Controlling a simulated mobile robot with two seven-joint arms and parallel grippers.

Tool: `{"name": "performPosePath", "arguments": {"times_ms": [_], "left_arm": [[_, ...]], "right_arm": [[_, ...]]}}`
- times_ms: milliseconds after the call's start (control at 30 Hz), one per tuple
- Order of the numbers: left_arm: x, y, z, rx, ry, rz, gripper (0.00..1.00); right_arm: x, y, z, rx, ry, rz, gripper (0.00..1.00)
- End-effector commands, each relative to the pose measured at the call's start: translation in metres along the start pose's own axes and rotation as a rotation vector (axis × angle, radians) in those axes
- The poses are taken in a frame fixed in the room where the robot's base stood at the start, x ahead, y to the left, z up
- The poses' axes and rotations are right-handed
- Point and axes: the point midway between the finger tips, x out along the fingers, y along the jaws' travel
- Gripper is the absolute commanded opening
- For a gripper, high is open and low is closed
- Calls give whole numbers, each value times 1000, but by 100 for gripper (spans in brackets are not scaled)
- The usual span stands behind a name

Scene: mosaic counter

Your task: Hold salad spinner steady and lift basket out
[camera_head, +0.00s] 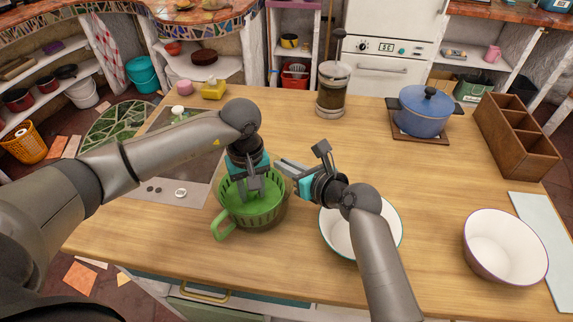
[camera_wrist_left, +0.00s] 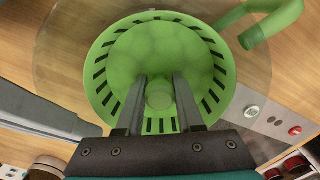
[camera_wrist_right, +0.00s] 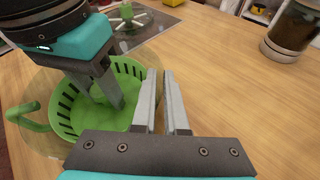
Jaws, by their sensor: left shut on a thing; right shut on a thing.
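The salad spinner is a clear outer bowl (camera_wrist_left: 255,85) with a green slotted basket (camera_head: 238,209) inside, on the wooden counter. A green handle (camera_head: 222,228) sticks out at the spinner's front left. My left gripper (camera_head: 253,190) reaches down into the basket. In the left wrist view its fingers are shut around a small round green knob (camera_wrist_left: 159,95) at the basket's middle. My right gripper (camera_head: 280,168) is at the spinner's right far side, its fingers close together at the clear bowl's rim (camera_wrist_right: 143,62). The clear wall is hard to make out there.
A white bowl (camera_head: 334,231) stands just right of the spinner, partly under my right arm. Another white bowl (camera_head: 505,246), a blue pot (camera_head: 423,112), a wooden divided box (camera_head: 517,140) and a glass jar (camera_head: 332,92) stand farther off. A cooktop (camera_head: 178,160) lies to the left.

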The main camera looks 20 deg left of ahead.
Motion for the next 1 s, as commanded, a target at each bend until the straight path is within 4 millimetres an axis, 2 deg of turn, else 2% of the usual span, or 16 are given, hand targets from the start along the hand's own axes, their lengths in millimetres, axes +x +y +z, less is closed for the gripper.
{"name": "performPosePath", "arguments": {"times_ms": [33,267,1000], "left_arm": [[0,-1,-1,-1,1,-2,0],[-5,0,-1,-1,3,-1,0],[-66,1,-1,0,3,4,0]], "right_arm": [[0,-1,-5,1,10,-1,0],[0,-1,-6,1,12,-1,0],[0,0,-10,1,22,0,0]]}}
